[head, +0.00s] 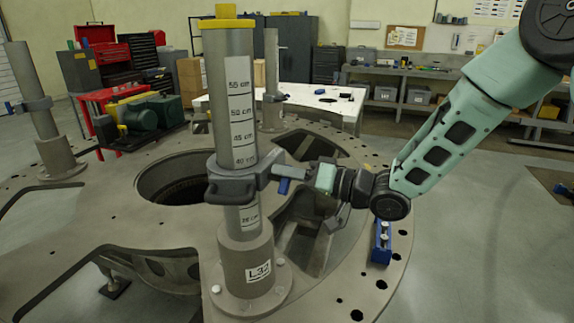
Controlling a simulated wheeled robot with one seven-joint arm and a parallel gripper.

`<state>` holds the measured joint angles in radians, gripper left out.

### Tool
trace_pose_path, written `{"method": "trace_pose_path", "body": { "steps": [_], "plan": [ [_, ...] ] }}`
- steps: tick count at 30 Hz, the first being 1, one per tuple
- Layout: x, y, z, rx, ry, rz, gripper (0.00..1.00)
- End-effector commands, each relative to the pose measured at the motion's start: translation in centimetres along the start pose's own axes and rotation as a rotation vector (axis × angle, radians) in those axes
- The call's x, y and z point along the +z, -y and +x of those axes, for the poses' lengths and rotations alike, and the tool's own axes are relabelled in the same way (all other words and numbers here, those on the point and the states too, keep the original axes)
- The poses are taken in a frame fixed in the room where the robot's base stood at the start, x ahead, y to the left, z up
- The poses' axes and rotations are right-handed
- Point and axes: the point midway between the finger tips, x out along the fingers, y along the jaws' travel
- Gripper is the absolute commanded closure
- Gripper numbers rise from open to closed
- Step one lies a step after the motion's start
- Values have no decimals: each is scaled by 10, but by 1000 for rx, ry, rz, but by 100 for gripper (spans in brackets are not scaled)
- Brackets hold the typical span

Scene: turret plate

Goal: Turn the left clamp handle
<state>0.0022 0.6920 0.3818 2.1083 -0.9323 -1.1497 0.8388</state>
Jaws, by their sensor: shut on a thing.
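A dark grey clamp (232,183) is around the near upright column (229,95), at about the lower end of its centimetre scale. A dark clamp arm reaches right from it, with a small blue part (283,186) hanging beneath. My gripper (300,178) comes in from the right at the clamp's height and is shut on the clamp handle at its right side. The grip itself is small and mostly hidden by the fingers and wrist. A similar clamp (36,104) is on the far-left column, apart from my gripper.
The columns stand on a large grey turret plate (120,215) with a round opening and cutouts. A third column (271,62) with a clamp stands behind. A blue block (381,243) sits on the plate's right rim. Benches and a red cart (105,98) are farther back.

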Motion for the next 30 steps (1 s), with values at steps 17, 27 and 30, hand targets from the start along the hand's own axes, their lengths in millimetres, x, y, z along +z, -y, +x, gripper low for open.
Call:
{"method": "trace_pose_path", "body": {
  "steps": [17,27,30],
  "plan": [
    [0,-8,-1,2,-1,544,100],
    [3,-11,0,0,-1,781,100],
    [4,-11,-1,1,-1,825,100]
  ]
}}
